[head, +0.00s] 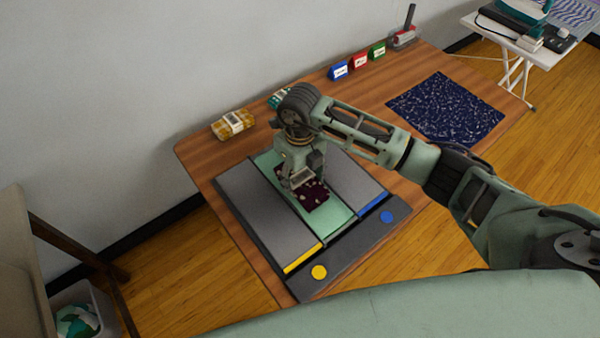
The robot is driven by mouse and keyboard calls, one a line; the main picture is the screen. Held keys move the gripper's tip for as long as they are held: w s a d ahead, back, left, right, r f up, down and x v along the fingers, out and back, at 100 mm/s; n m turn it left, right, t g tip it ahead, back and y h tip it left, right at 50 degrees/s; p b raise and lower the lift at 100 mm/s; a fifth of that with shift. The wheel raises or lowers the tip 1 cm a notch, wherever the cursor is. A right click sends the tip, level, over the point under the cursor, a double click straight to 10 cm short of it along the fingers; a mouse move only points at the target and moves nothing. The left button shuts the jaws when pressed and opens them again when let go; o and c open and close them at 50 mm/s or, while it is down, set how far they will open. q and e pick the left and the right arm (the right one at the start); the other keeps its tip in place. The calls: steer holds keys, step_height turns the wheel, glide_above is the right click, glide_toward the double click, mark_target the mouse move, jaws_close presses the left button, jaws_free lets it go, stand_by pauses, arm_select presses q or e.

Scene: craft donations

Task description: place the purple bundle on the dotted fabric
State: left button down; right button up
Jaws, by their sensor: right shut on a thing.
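A dark purple bundle (315,198) with small light specks is at the green middle strip of a grey sorting board. My right gripper (306,183) points down and is shut on the bundle; its fingers hide part of it. I cannot tell whether the bundle touches the strip or hangs just above it. The dotted fabric (445,108), a flat navy cloth with white specks, lies at the right end of the table, apart from the gripper. My left gripper is out of view.
The sorting board (268,212) has grey lanes with yellow and blue ends. A yellow-checked bundle (233,124) lies at the back left. Blue (339,71), red (360,61) and green (377,51) cards stand along the back edge. My right arm crosses the table's front right.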

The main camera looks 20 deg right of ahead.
steer(key=shift+f, duration=0.1)
steer(key=shift+s+f+b, duration=0.15)
steer(key=shift+f+b, duration=0.25)
steer(key=shift+b, duration=0.1)
steer(key=shift+c, duration=0.5)
steer(key=shift+f, duration=0.15)
steer(key=shift+c, duration=0.8)
steer(key=shift+f, duration=0.1)
steer(key=c, duration=0.3)
steer(key=o, duration=1.8)
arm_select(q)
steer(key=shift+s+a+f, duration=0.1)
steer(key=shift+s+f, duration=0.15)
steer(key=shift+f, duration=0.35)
